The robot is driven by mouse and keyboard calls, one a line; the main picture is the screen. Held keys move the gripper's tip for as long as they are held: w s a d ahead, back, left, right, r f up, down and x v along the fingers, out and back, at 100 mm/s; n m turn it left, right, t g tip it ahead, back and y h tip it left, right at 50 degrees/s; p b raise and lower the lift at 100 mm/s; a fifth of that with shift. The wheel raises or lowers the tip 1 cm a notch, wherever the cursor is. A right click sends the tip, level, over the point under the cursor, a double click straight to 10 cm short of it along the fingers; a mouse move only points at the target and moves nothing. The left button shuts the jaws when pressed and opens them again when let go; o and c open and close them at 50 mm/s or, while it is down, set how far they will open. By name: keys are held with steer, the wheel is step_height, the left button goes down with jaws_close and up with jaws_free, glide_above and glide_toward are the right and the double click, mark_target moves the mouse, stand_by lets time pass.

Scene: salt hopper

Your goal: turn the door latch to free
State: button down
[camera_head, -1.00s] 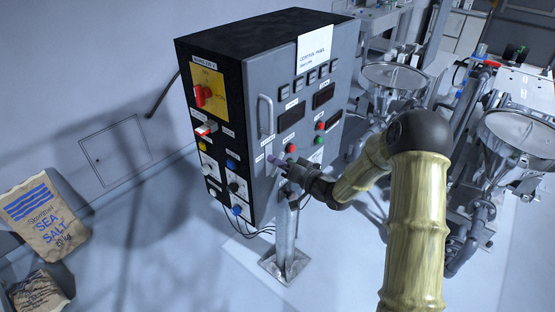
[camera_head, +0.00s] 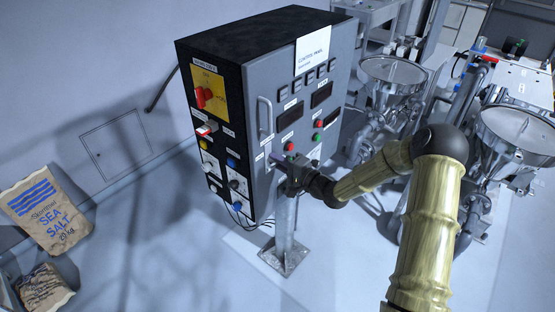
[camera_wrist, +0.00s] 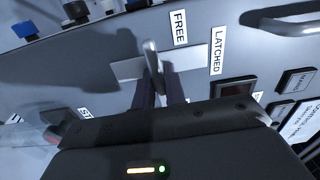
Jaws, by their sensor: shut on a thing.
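The grey control cabinet (camera_head: 262,110) stands on a post, its door facing right with a bar handle. The door latch (camera_wrist: 151,58) is a small metal lever on a pale plate, below the FREE label (camera_wrist: 179,28) and left of the LATCHED label (camera_wrist: 217,50) in the wrist view. My gripper (camera_wrist: 160,90) is shut on the latch, its dark fingers on both sides of the lever. In the head view my gripper (camera_head: 287,162) is at the lower door and hides the latch. I cannot tell exactly which label the lever points to.
Red and green buttons (camera_head: 318,131) and small displays are on the door close to my gripper. Metal hoppers (camera_head: 393,72) stand to the right. Salt sacks (camera_head: 47,208) lie at the left. The floor in front is clear.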

stand_by(0.3)
steer(key=c, duration=1.4)
jaws_free()
steer(key=shift+c, duration=0.2)
steer(key=shift+d, duration=0.1)
steer(key=b+v, duration=0.5)
steer(key=v, duration=1.2)
steer(key=shift+s+d+f, duration=0.1)
